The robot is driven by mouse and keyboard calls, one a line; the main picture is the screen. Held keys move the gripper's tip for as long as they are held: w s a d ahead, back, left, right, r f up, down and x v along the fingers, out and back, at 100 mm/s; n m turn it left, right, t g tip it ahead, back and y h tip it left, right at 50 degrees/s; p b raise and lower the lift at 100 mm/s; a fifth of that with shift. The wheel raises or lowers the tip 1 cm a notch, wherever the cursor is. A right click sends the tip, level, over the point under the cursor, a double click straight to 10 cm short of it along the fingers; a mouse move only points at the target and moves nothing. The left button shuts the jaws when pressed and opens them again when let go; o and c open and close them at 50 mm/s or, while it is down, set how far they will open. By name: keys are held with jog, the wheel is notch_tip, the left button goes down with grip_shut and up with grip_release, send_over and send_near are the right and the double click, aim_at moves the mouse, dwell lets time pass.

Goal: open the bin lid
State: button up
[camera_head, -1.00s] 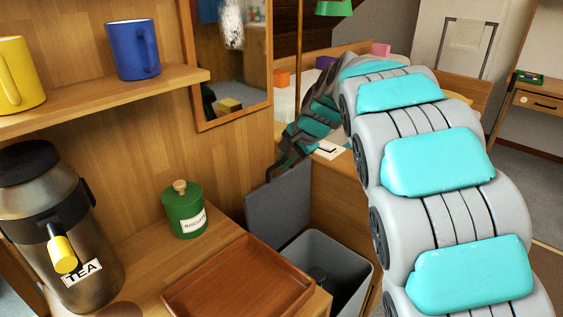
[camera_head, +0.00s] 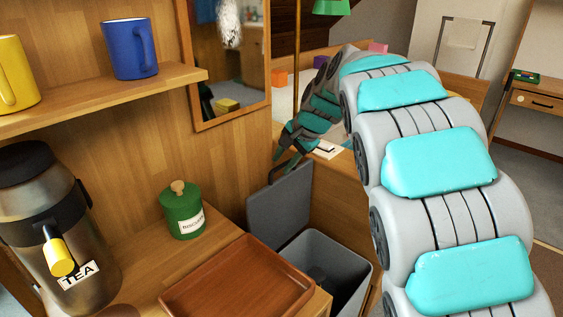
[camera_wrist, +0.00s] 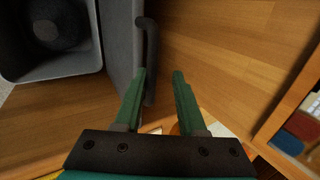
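The grey bin (camera_head: 356,272) stands on the floor beyond the wooden counter. Its lid (camera_head: 281,207) is raised and stands upright at the far side of the bin's opening. In the wrist view the bin (camera_wrist: 88,66) is at the upper left, and the lid (camera_wrist: 117,45) is seen nearly edge-on with its dark bar handle (camera_wrist: 152,50). My gripper (camera_wrist: 158,74) is open, its green fingers apart. The handle's lower end is close to the left finger's inner side; I cannot tell if they touch. In the head view my gripper (camera_head: 282,160) is just above the lid's top edge.
A brown tray (camera_head: 235,283), a green biscuit jar (camera_head: 183,212) and a tea urn (camera_head: 66,252) stand on the counter at left. Blue (camera_head: 131,49) and yellow (camera_head: 14,75) mugs sit on a shelf above. A wooden panel (camera_wrist: 215,50) is right of the lid.

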jog(key=v, duration=0.6)
jog(key=shift+r, duration=0.45)
jog(key=s+d+f+n+g+h, duration=0.1)
jog(key=s+d+f, duration=0.4)
jog(key=s, duration=0.9)
jog(key=s+d+f+n+g+h, duration=0.2)
jog(key=s+d+f+n, duration=0.2)
jog(key=s, duration=1)
jog(key=s+d+f+n+g+h, duration=0.1)
jog(key=s+d+f, duration=0.6)
jog(key=s, duration=0.8)
jog(key=shift+d+n+g+h, duration=0.4)
jog(key=shift+d+n+g, duration=0.3)
jog(key=shift+n, duration=0.1)
